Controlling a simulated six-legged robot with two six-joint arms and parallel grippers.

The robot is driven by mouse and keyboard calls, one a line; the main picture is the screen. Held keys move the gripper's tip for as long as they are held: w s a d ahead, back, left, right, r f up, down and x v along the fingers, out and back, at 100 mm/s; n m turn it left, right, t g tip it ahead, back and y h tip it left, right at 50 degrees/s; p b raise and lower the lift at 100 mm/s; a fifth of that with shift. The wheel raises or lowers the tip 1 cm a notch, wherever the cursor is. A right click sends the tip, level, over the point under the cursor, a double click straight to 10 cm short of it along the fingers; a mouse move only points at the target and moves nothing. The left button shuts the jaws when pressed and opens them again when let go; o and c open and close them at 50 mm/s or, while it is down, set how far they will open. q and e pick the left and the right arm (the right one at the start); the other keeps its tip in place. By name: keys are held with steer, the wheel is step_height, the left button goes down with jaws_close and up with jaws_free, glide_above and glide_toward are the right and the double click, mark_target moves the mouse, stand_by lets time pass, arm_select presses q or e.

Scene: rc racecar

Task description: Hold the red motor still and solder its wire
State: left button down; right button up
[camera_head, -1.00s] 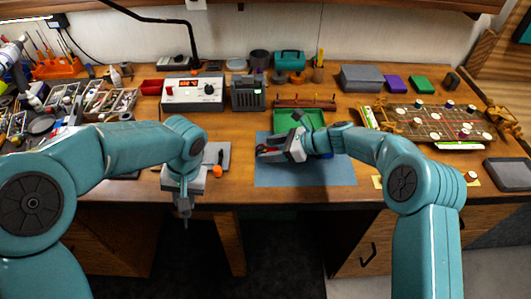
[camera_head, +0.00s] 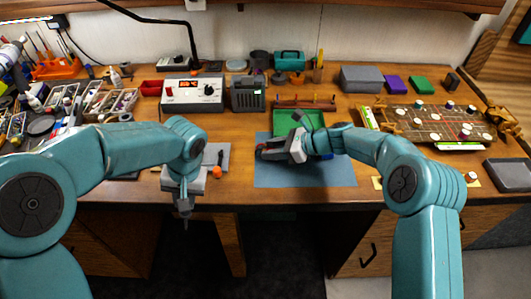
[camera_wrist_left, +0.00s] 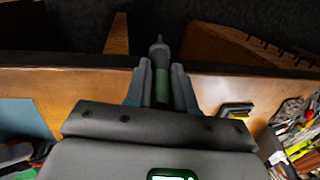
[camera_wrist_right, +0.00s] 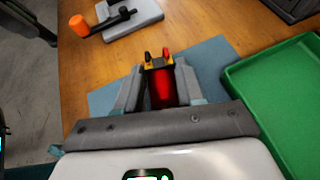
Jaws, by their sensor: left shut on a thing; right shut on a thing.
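My right gripper (camera_wrist_right: 158,92) is shut on the red motor (camera_wrist_right: 162,88), a shiny red cylinder with a yellow-and-black end and two small terminals, one red and one dark. In the head view, my right gripper (camera_head: 272,152) is over the blue mat (camera_head: 310,177), and the motor is mostly hidden. My left gripper (camera_wrist_left: 161,88) is shut on a dark green, pen-like tool (camera_wrist_left: 161,84) with a grey tapered tip. In the head view, my left gripper (camera_head: 184,198) hangs in front of the table edge with the tip pointing down, apart from the motor. I cannot make out the wire.
A green tray (camera_head: 313,120) stands behind the mat. A soldering station (camera_head: 192,93) stands at the back.

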stand_by(0.4)
arm_select(q)
steer(key=s+d+r+g+h, duration=0.1)
steer(key=s+d+r+h, duration=0.1)
steer(key=d, duration=0.5)
steer(key=s+d+r+h, duration=0.1)
steer(key=d+r+h, duration=0.1)
steer(key=d, duration=0.5)
steer(key=w+a+r+n+h, duration=0.2)
steer(key=w+a+r+n, duration=0.15)
steer(key=r, duration=0.35)
steer(key=w+d+r+n+t, duration=0.2)
steer(key=w+r+n+t, duration=0.25)
steer(key=n, duration=0.25)
steer(key=w+d+r+n+t, duration=0.3)
steer(key=w+r+n, duration=0.1)
steer(key=w+n, duration=0.25)
steer(key=shift+s+a+f, duration=0.1)
steer(key=shift+f, duration=1.15)
steer(key=shift+s+a+f, duration=0.1)
steer(key=shift+f, duration=1.15)
steer(key=shift+f, duration=1.15)
stand_by(0.5)
